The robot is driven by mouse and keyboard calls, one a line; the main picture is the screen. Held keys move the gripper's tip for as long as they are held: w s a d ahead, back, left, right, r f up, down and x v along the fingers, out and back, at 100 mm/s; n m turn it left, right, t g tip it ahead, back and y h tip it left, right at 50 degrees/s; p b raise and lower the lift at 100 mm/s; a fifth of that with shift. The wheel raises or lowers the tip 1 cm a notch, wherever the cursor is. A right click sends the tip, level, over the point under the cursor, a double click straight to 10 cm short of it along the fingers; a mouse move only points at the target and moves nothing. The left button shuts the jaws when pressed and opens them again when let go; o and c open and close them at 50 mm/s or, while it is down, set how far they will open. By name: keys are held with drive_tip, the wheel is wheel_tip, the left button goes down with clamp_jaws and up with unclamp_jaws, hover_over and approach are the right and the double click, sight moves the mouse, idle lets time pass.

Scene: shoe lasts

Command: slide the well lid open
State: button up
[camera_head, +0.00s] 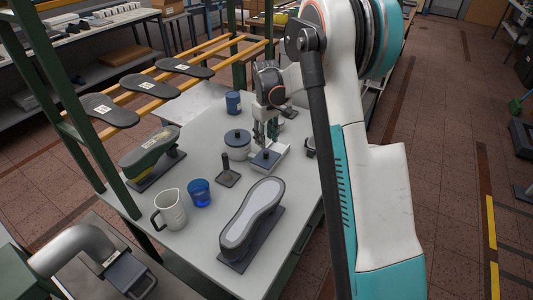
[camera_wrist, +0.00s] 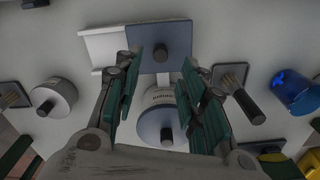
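The well lid (camera_head: 265,159) is a blue-grey square plate with a small dark knob, on a low white base in the head view. It also shows at the top of the wrist view (camera_wrist: 172,38). A bare white part of the well base (camera_wrist: 103,45) with raised edges extends to the plate's left there. My gripper (camera_head: 263,143) points down above the table close to the lid. In the wrist view its two green-padded fingers (camera_wrist: 166,88) are wide apart with nothing held. The knob lies between and beyond the fingertips; I see no contact.
A round white pot (camera_wrist: 157,98) with a blue-grey top lies below the fingers in the wrist view. A black-handled tool (camera_head: 228,170), blue cup (camera_head: 199,193), white jug (camera_head: 171,211) and shoe last (camera_head: 252,213) stand nearby. Another pot (camera_head: 237,143) is left of my gripper.

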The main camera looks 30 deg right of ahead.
sight(266, 152)
wheel_tip(266, 152, down, 7)
drive_tip(key=shift+f+b, duration=0.1)
drive_tip(key=shift+b, duration=0.6)
drive_tip(key=shift+c, duration=0.4)
clamp_jaws()
